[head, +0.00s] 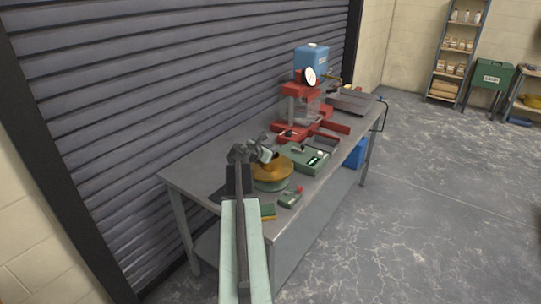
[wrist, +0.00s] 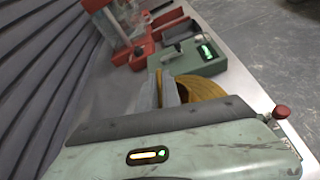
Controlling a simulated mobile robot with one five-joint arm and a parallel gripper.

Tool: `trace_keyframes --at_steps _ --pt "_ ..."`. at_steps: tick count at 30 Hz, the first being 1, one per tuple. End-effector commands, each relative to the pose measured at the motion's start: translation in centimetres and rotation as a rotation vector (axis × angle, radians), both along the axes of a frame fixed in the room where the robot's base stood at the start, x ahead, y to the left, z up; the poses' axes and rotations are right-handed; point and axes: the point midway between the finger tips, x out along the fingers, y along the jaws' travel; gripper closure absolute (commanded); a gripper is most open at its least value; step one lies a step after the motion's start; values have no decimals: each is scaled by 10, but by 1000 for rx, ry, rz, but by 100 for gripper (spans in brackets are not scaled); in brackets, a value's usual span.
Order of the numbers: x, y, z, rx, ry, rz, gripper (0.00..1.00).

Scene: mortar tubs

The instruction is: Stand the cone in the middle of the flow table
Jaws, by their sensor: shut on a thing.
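My gripper (head: 255,153) is over the back left part of the flow table, a brass-coloured round top (head: 272,174) on a pale green base. It is shut on a small grey shape, which I take for the cone (head: 267,156); it looks tilted and is partly covered by the jaws. In the wrist view, the flow table's ribbed brass top (wrist: 207,92) shows beyond my gripper's housing, mostly hidden by it. The jaws appear there as narrow grey and tan strips, and the cone cannot be made out clearly. Whether it touches the top cannot be told.
A green scale (head: 304,159) stands just behind the flow table, with a red machine (head: 297,108) and a blue container (head: 312,62) farther back. The shutter borders the bench's left.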

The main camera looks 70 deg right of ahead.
Motion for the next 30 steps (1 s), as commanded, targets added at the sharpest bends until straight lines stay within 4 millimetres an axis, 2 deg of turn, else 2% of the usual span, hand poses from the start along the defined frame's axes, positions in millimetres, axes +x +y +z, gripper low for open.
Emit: trace_keyframes --at_steps 1,6,10,12,13,24,26,30 --pt "1 0 -7 0 1 1 100" --pt "3 1 -3 0 1 3 100" --pt "1 0 -7 0 0 2 100" --pt "0 0 -5 0 0 0 75" --pt "0 0 -5 0 0 0 70" --pt "-2 1 1 0 0 -2 70" --pt "-1 10 4 1 1 -2 70" --pt "4 42 19 -1 0 0 70"
